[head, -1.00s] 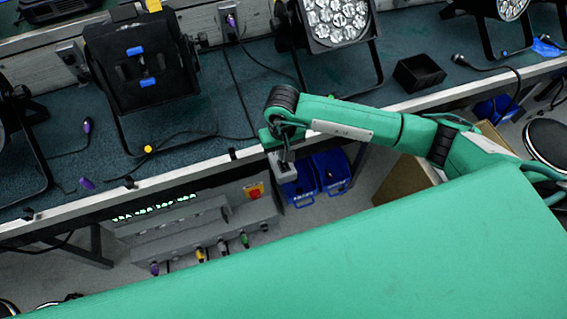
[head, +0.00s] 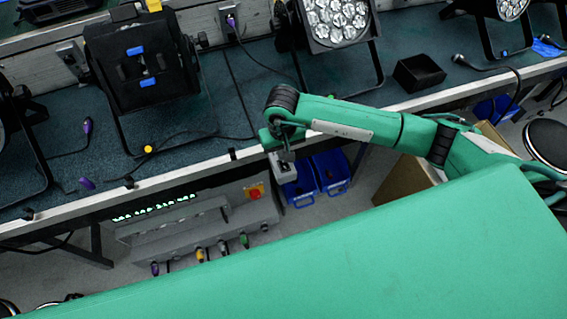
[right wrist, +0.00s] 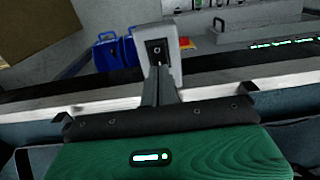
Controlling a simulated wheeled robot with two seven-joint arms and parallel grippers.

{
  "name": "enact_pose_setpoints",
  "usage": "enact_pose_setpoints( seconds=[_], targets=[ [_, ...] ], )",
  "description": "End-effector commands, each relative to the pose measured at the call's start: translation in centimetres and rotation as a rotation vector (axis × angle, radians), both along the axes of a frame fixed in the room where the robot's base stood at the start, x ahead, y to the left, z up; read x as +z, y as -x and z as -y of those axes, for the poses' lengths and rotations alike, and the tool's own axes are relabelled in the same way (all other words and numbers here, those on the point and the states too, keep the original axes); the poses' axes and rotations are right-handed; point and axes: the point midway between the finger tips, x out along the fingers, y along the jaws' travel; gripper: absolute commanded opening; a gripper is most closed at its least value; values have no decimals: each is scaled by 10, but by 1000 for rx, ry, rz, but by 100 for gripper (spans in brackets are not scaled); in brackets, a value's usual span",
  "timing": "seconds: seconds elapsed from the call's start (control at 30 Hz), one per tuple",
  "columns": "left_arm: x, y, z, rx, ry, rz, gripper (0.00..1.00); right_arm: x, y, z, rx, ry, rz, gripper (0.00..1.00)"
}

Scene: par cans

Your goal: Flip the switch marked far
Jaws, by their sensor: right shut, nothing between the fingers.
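A pale grey box (head: 283,170) sits beyond the table's front edge, beside the blue bins. In the right wrist view, the box (right wrist: 174,62) has a dark plate with a small light lever or knob. No marking on it is readable, so I cannot tell whether it is the far switch. My right gripper (head: 286,156) is shut and empty, its fingers right over the box. In the right wrist view, the fingertips (right wrist: 157,70) overlap the dark plate's lower end; I cannot tell whether they touch. My left gripper is out of view.

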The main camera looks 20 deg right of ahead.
Motion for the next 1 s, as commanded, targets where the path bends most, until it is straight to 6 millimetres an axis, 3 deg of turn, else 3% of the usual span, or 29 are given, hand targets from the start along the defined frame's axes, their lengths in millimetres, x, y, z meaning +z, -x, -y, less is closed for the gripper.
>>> enact_pose_setpoints(
  seconds=[1.0],
  targets=[
    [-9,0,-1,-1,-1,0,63,-9,0,0,0,0,0,0]
  ],
)
